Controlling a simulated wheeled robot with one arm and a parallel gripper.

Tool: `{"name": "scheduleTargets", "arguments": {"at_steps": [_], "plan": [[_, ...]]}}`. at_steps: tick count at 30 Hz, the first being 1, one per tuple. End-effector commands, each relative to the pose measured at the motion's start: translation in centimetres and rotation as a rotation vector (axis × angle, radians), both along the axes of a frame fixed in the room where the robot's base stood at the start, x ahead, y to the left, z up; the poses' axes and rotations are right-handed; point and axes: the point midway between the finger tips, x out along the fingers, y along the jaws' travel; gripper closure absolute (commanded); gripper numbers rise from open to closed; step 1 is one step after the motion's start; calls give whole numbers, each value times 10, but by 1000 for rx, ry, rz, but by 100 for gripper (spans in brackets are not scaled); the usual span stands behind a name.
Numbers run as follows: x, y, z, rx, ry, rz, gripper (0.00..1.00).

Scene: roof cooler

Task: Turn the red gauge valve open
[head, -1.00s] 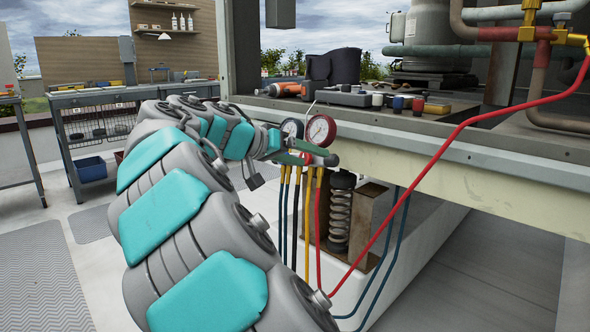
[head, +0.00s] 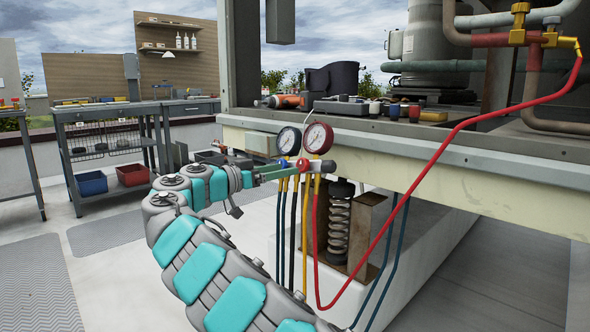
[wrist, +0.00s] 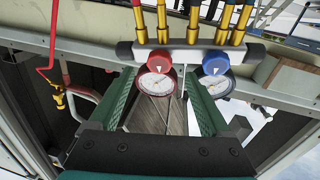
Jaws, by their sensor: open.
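The red gauge valve (head: 304,166) is a small red knob on the manifold below the red-rimmed gauge (head: 318,138). In the wrist view the red knob (wrist: 158,62) sits at the manifold bar (wrist: 190,53), between the lines of my two fingers. The blue knob (wrist: 215,65) is beside it, just outside my right-hand finger. My gripper (head: 281,171) reaches toward the manifold from the left, its green fingers open. The wrist view shows my gripper (wrist: 164,80) with nothing clamped. I cannot tell whether a finger touches the red knob.
Several hoses hang below the manifold, and a red hose (head: 440,150) loops up to brass fittings. Tools and small containers lie on the ledge (head: 420,125) above. A spring (head: 339,225) stands below. A workbench (head: 110,112) is at the left, with open floor before it.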

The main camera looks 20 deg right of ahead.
Motion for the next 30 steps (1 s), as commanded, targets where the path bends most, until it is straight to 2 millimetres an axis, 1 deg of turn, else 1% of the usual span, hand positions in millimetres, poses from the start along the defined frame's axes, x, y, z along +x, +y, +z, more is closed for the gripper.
{"name": "scheduleTargets", "arguments": {"at_steps": [1,6,9,12,18,30], "plan": [[1,-8,0,1,0,-2,18],[6,-34,0,0,1,-4,18],[9,-44,0,1,1,-2,18],[10,-47,0,0,1,0,18],[10,-48,0,0,2,0,18],[10,-48,0,0,2,0,63]]}}
